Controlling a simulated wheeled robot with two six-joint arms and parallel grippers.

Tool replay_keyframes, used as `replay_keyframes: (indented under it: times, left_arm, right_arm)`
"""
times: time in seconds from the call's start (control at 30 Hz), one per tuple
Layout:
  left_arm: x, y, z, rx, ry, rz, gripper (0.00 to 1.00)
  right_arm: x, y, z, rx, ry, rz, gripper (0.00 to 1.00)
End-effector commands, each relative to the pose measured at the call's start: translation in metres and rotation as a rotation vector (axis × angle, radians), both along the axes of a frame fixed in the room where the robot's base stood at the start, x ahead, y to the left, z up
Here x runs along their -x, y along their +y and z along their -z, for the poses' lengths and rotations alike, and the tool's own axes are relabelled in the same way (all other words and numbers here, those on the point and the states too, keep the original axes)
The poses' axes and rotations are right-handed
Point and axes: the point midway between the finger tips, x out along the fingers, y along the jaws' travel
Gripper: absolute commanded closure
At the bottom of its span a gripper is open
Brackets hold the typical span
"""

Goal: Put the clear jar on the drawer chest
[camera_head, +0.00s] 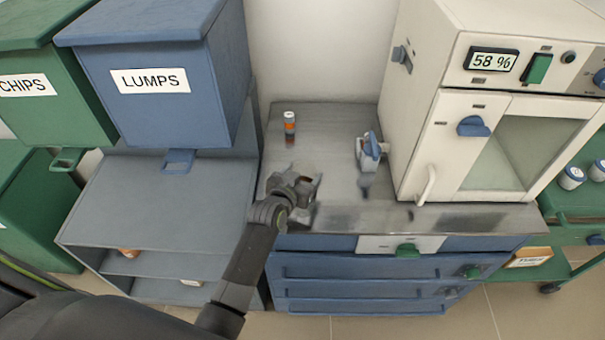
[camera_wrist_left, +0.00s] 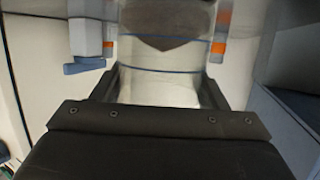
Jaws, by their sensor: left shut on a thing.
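My left gripper (camera_head: 302,187) is over the grey top of the blue drawer chest (camera_head: 330,150), toward its left front side. It is shut on the clear jar (camera_head: 306,172), which is see-through with something brown inside. In the left wrist view the clear jar (camera_wrist_left: 165,75) sits between the two fingers (camera_wrist_left: 160,92), with a dark brown mass showing through it. Whether the jar touches the chest top is hard to tell. My right gripper is in neither view.
A small orange-labelled vial (camera_head: 289,124) stands behind the jar on the chest top. A blue-and-white device (camera_head: 369,150) stands to the right, beside a cream oven (camera_head: 500,120). A blue LUMPS bin (camera_head: 170,100) and grey shelf (camera_head: 160,195) are on the left.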

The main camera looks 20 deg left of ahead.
Motion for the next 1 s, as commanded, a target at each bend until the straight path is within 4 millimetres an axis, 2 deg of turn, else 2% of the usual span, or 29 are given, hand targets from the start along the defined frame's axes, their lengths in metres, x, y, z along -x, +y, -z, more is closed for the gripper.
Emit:
replay_keyframes:
  times: [0.17, 0.2, 0.37, 0.73, 0.87, 1.0]
  left_arm:
    - [0.000, 0.000, 0.002, 0.000, 0.000, 0.000, 0.62]
    - [0.000, 0.000, 0.003, 0.000, 0.001, 0.000, 0.32]
    - [0.000, 0.000, 0.002, 0.000, 0.001, 0.000, 0.11]
    - [0.001, 0.000, -0.001, 0.001, 0.000, 0.000, 0.11]
    - [0.013, 0.002, -0.003, 0.002, 0.001, -0.001, 0.11]
    - [0.033, 0.004, -0.009, 0.001, 0.001, -0.002, 0.11]
  right_arm:
    - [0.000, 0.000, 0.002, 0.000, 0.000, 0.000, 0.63]
    - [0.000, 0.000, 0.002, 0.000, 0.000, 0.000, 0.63]
    - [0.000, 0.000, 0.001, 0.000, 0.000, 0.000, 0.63]
    - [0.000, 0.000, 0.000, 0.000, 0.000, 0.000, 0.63]
    - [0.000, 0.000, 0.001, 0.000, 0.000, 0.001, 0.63]
    - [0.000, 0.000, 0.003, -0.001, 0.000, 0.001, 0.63]
